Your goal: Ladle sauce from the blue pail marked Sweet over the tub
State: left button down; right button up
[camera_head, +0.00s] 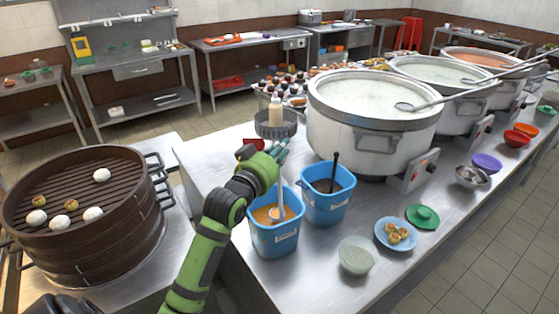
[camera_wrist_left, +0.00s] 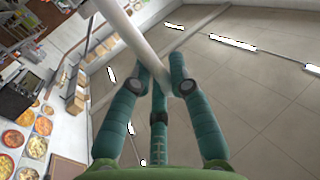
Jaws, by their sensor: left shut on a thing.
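Two blue pails stand side by side on the steel counter. The left pail (camera_head: 274,241) holds orange sauce, and the right pail (camera_head: 328,207) holds dark brown sauce with a dark-handled ladle (camera_head: 334,168) in it. Their labels are too small to read. My left gripper (camera_head: 278,152) is above the left pail, shut on a pale ladle handle (camera_wrist_left: 132,38). In the head view this ladle (camera_head: 281,200) hangs down into the left pail, its bowl at about the sauce. A pale tub (camera_head: 356,262) with whitish contents stands right of the pails, near the front edge. My right gripper is not in view.
A large stockpot (camera_head: 360,145) stands close behind the pails. A plate of fried pieces (camera_head: 382,239) and a green lid (camera_head: 422,224) lie right of the tub. A bamboo-style steamer (camera_head: 85,250) with buns stands at left.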

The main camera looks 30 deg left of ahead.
pick_arm(q)
notch_tip(320, 180, up, 10)
jog(key=p, duration=0.8)
jog(key=shift+f+p, duration=0.15)
jog(key=shift+p, duration=0.25)
jog(key=shift+r, duration=0.85)
jog(key=shift+f, duration=0.15)
